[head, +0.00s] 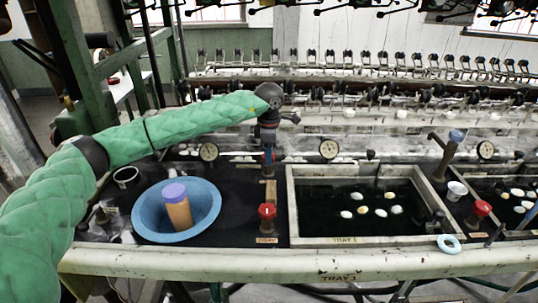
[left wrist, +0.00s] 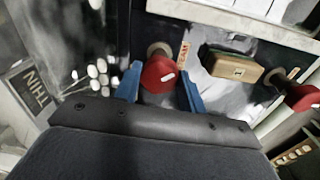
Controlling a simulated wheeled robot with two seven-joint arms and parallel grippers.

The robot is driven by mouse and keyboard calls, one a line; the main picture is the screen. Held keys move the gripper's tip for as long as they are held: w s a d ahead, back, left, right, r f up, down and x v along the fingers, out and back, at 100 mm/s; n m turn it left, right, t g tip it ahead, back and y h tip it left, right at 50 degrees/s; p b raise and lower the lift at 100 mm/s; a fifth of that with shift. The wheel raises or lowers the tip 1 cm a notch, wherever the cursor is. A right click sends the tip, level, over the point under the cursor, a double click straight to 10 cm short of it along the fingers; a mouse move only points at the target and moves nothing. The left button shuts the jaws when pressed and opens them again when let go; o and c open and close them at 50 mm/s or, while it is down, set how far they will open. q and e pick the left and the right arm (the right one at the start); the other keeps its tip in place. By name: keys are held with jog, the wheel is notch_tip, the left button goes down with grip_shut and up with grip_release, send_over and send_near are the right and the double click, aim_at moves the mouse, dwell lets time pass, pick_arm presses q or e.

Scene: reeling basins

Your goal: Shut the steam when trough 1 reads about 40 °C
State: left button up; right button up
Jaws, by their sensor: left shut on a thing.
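My left gripper (head: 268,160) reaches down behind the dark counter, left of trough 1 (head: 291,205). In the left wrist view its blue fingers (left wrist: 160,88) are shut around a red valve knob (left wrist: 160,73). A second red knob (head: 266,211) stands nearer the front edge and also shows at the right in the left wrist view (left wrist: 301,97). Trough 1 holds dark water with several pale cocoons. A round dial (head: 328,149) stands behind it; its reading is too small to tell. My right gripper is not in view.
A blue bowl (head: 148,212) with an orange, purple-topped cylinder (head: 177,207) sits on the left. A small wooden block (left wrist: 230,65) lies between the two knobs. Another red knob (head: 482,208), a white cup (head: 457,190) and a blue ring (head: 449,243) are right.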

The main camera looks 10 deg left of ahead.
pick_arm(q)
jog(key=shift+r, duration=0.1)
jog(key=o, duration=1)
jog(key=shift+c, duration=0.2)
notch_tip(320, 180, up, 7)
jog(key=shift+f+b, duration=0.1)
jog(key=shift+b, duration=0.7)
jog(key=shift+r, duration=0.4)
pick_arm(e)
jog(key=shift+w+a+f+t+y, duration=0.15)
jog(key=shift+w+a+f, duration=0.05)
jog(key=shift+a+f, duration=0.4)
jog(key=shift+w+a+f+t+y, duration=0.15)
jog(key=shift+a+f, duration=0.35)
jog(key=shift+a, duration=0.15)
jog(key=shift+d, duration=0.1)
